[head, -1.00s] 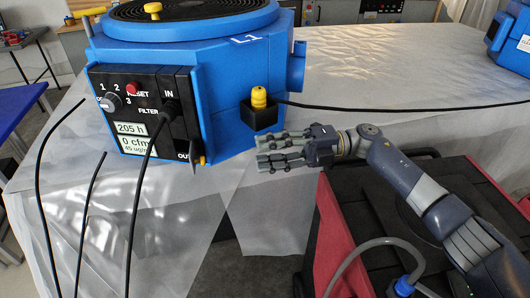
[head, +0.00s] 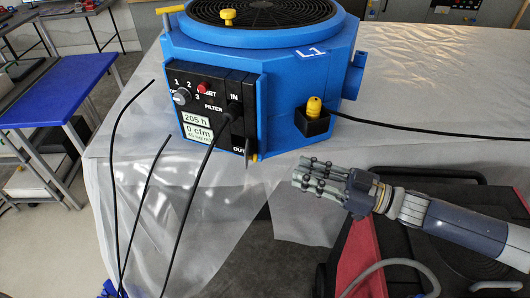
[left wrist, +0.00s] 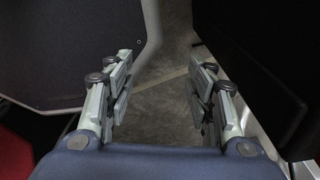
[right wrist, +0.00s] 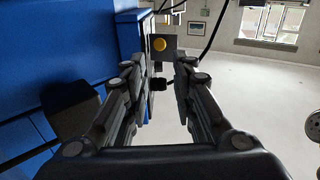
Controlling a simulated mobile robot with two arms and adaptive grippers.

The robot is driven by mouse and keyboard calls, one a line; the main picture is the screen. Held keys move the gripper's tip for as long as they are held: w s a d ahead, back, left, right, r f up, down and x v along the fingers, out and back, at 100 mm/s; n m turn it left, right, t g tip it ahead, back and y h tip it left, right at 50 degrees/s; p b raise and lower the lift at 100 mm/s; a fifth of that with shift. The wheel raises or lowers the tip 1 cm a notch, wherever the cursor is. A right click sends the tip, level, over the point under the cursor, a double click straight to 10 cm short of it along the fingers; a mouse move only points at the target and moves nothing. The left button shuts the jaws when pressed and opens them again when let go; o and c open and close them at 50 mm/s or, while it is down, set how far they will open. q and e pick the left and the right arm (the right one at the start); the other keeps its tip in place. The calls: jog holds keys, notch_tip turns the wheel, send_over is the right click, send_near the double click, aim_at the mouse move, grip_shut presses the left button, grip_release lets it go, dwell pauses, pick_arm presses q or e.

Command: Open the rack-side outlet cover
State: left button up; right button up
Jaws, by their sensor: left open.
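The blue unit labelled L1 (head: 290,85) stands on the sheeted table. Its black front panel (head: 214,103) has a black cable in the IN socket. Beside the OUT label, a thin grey plate (head: 247,152) stands nearly edge-on with a yellow knob (head: 254,157); I cannot tell surely how far it is open. In the right wrist view a grey plate with a yellow round knob (right wrist: 160,44) shows ahead, between and beyond the fingertips. My right gripper (head: 302,176) is open and empty, apart from the unit, below its front right corner. My left gripper (left wrist: 160,80) is open and empty over floor.
A yellow-topped fitting in a black holder (head: 314,120) sticks out on the unit's right side, with a cable running right. Loose black cables hang at the panel's left. A red-edged dark cart (head: 362,262) lies below my right arm. A blue table (head: 62,98) stands far left.

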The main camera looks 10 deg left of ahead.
jog(key=p, duration=0.2)
send_near(249, 153)
jog(key=shift+m, duration=0.3)
jog(key=a, duration=0.5)
jog(key=shift+a, duration=0.25)
grip_shut()
